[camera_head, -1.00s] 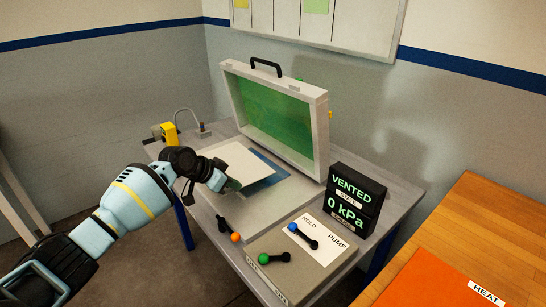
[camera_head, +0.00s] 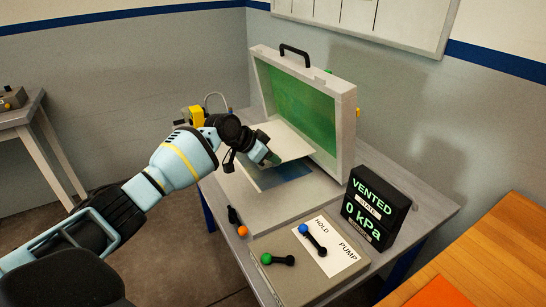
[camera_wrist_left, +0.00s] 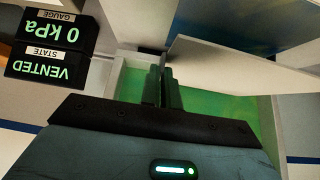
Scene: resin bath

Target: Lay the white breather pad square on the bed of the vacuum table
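The white breather pad (camera_head: 287,139) is a thin flat sheet, tilted above the bed of the vacuum table (camera_head: 240,197), partly over a blue area (camera_head: 288,173). My left gripper (camera_head: 270,157) is at the pad's near-left corner, shut on its edge. In the left wrist view the fingers (camera_wrist_left: 163,85) are close together, with the pad (camera_wrist_left: 235,68) stretching off to the right. The open lid (camera_head: 297,105), green inside, stands up behind the pad. Whether the pad's far edge touches the lid or bed is hard to tell. My right gripper is out of view.
A control box (camera_head: 285,245) with levers marked HOLD and PUMP sits in front. A black gauge (camera_head: 375,205) reads VENTED, 0 kPa. A wooden table (camera_head: 490,250) with an orange sheet (camera_head: 445,290) is at the right. A yellow fitting (camera_head: 196,117) stands behind the bed.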

